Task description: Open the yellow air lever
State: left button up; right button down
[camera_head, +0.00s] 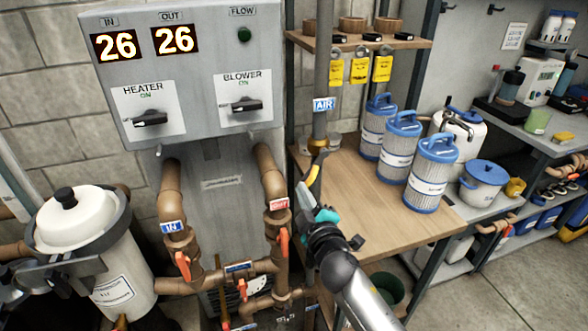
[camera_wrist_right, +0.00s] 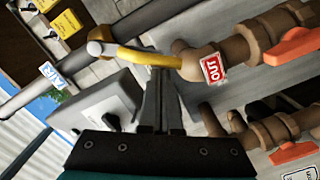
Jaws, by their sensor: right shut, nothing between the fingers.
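The yellow air lever (camera_head: 315,173) hangs down and slightly left from its pivot on the grey vertical pipe, below the blue AIR label (camera_head: 323,105). In the right wrist view the yellow lever (camera_wrist_right: 148,57) runs from a pale round pivot on the grey pipe to a bent end near the red OUT label. My right gripper (camera_head: 306,193) is shut and empty at the lever's lower end. In the wrist view its fingertips (camera_wrist_right: 163,82) lie against the lever's edge in the picture; I cannot tell whether they touch.
The grey control box (camera_head: 205,70) stands left of the pipe. Brown pipes with orange handles (camera_head: 283,249) lie close below and left of my right gripper. A wooden shelf (camera_head: 360,205) with blue-topped filters (camera_head: 432,175) is to the right. A white-lidded canister (camera_head: 72,215) stands left.

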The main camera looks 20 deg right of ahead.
pick_arm(q)
jog(key=shift+f+b, duration=1.15)
jog(key=shift+f, duration=0.2)
pick_arm(e)
jog(key=shift+w+d+f+n, duration=0.1)
jog(key=shift+d+f+n, duration=0.35)
jog(key=shift+d+n, duration=0.55)
jog(key=shift+s+d+f+n, duration=0.1)
jog(key=shift+d+f+n, duration=0.45)
jog(key=shift+n, duration=0.7)
jog(key=shift+w+d+f+n, duration=0.1)
jog(key=shift+d+f+n, duration=0.25)
jog(key=shift+d+n, duration=0.7)
jog(key=shift+a, duration=0.1)
pick_arm(q)
jog(key=shift+a, duration=0.1)
